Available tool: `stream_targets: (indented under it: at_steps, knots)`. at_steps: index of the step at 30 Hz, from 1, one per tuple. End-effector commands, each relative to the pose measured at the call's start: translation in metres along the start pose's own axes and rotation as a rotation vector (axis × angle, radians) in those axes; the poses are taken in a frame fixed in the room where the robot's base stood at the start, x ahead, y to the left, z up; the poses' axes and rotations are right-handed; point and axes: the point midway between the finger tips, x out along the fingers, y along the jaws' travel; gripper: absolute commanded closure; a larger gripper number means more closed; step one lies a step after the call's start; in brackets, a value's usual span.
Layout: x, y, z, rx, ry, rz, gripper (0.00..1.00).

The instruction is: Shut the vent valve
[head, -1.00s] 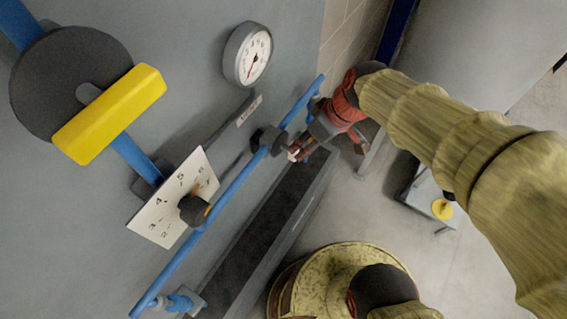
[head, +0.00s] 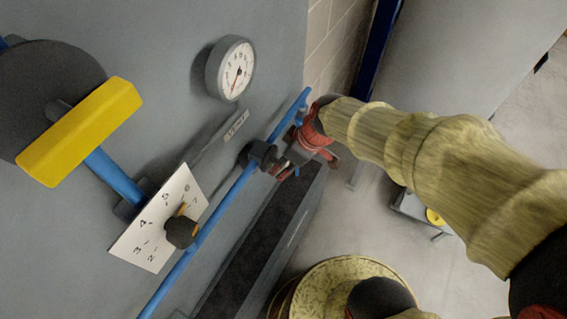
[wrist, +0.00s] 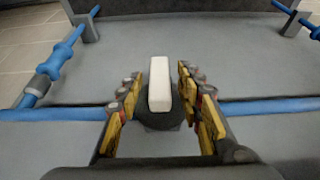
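The vent valve is a dark round body (head: 262,154) on a thin blue pipe, below a small label that seems to read VENT (head: 236,125). In the wrist view its white bar handle (wrist: 159,84) stands out from the dark body (wrist: 160,117), crosswise to the blue pipe (wrist: 262,110). My gripper (wrist: 158,92) is open, with one yellow-padded finger on each side of the handle. Gaps show between the handle and both fingers. In the head view my gripper (head: 283,167) is right at the valve and the handle is mostly hidden.
A round gauge (head: 231,69) is on the grey panel above the valve. A numbered plate (head: 158,220) with a dark knob (head: 181,232) is at lower left. A large yellow handle (head: 80,132) on a dark disc is at far left. A dark ledge (head: 262,240) runs below the pipe.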

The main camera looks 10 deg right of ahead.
Motion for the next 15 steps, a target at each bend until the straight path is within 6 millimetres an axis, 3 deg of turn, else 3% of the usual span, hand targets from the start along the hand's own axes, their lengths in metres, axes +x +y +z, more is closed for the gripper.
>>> stream_targets:
  at_steps: [6, 15]
  knots:
    - [-0.0002, 0.0001, -0.0002, 0.0, 0.0, 0.0, 0.65]
    - [-0.0003, 0.0001, -0.0001, 0.0, 0.0, 0.0, 0.82]
